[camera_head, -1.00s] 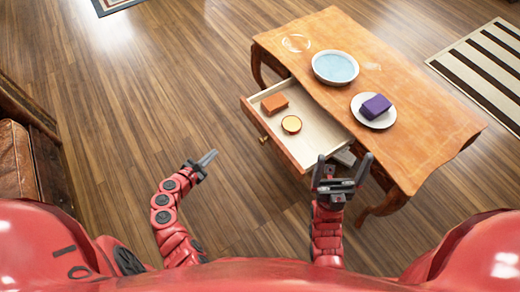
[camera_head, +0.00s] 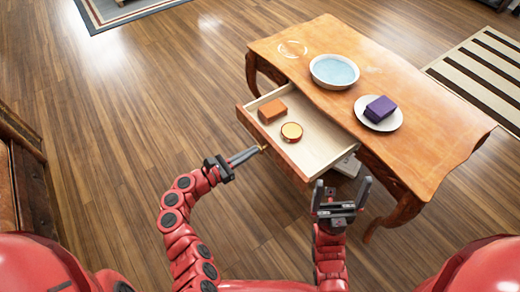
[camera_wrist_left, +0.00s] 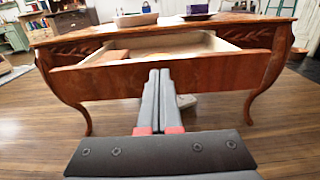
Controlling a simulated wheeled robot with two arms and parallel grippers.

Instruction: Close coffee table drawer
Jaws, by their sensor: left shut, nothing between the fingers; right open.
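The wooden coffee table (camera_head: 440,150) stands at the right of the head view with its drawer (camera_head: 325,148) pulled out toward me. An orange block (camera_head: 272,110) and a small round orange-topped item (camera_head: 291,132) lie in the drawer. My left gripper (camera_head: 258,150) is shut and empty, its tips at or very near the drawer front by the knob; contact is unclear. In the left wrist view, the shut fingers (camera_wrist_left: 158,75) point at the middle of the drawer front (camera_wrist_left: 220,72) and hide the knob. My right gripper (camera_head: 341,187) is open and empty, near the drawer's right front corner.
A blue-filled bowl (camera_head: 335,71) and a white plate (camera_head: 390,123) with a purple block (camera_head: 380,108) stand on the tabletop. A striped rug (camera_head: 480,75) lies at the right. A pale object (camera_head: 348,166) is under the drawer. The wooden floor at left is clear.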

